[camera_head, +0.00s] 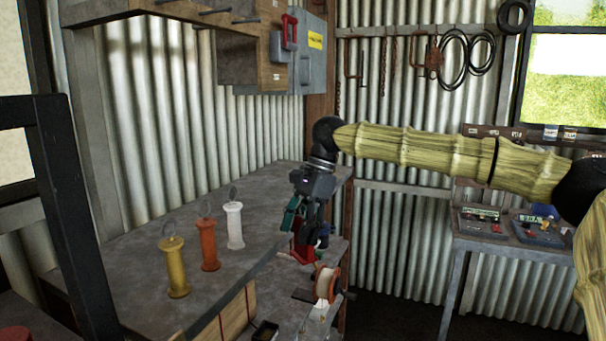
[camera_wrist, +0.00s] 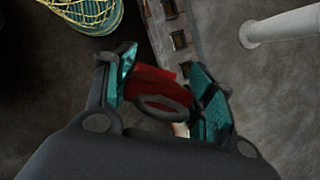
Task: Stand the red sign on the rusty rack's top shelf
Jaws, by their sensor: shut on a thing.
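My gripper (camera_head: 308,228) hangs near the right edge of the grey bench. In the wrist view its teal-padded fingers (camera_wrist: 165,97) are closed on a red thing (camera_wrist: 150,84) with a dark ring at its top, apparently the red sign. In the head view red (camera_head: 301,252) shows just below the fingers, partly hidden by them. Its lower part and any contact below cannot be made out. I cannot tell for certain which piece of furniture is the rusty rack.
Yellow (camera_head: 173,267), orange (camera_head: 209,246) and white (camera_head: 235,226) ringed posts stand on the bench (camera_head: 130,245). A spool (camera_head: 326,284) sits lower down, below the gripper. A wall shelf (camera_head: 170,8) overhangs at upper left. A side table (camera_head: 480,247) with trays stands right.

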